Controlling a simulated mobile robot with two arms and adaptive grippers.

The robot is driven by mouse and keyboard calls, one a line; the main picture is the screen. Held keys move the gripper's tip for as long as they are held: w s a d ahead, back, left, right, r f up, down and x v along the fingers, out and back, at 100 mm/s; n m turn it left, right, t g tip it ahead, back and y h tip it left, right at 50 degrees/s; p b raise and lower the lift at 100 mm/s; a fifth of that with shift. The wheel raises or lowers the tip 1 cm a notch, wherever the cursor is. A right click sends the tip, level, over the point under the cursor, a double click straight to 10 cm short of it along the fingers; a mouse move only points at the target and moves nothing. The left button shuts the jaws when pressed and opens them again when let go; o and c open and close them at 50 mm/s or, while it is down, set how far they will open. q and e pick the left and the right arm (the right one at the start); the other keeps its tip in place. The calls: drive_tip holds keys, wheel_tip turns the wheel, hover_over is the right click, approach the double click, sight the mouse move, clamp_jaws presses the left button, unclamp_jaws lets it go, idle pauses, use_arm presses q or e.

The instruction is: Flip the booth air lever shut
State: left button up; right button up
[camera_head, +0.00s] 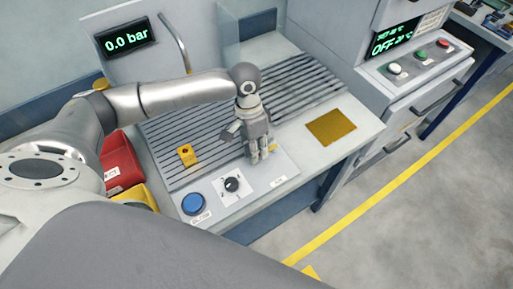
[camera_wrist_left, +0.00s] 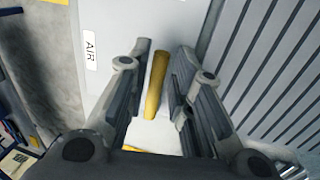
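The air lever (camera_wrist_left: 156,88) is a yellow bar in the left wrist view, beside a white label reading AIR (camera_wrist_left: 90,49). My left gripper (camera_head: 260,154) points down at the bench panel in the head view. In the left wrist view its two fingers (camera_wrist_left: 162,52) are spread, one on each side of the lever. A gap shows between the lever and the left finger; whether the right finger touches it I cannot tell. In the head view the gripper hides most of the lever, and the AIR label (camera_head: 279,181) lies in front of it. My right gripper is not in view.
A black knob (camera_head: 232,184), a blue button (camera_head: 194,204) and a yellow box with a red button (camera_head: 187,155) are left of the gripper. A slatted grille (camera_head: 205,135) lies behind. A display (camera_head: 127,40) reads 0.0 bar. A yellow pad (camera_head: 331,127) lies right.

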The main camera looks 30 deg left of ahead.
use_arm(q)
drive_tip(key=shift+o, duration=0.6)
drive_tip(key=shift+r, duration=0.2)
wheel_tip(320, 180, up, 11)
drive_tip(key=w+a, duration=0.1)
drive_tip(key=a, duration=0.1)
drive_tip(key=shift+r, duration=0.2)
drive_tip(key=shift+w, duration=0.1)
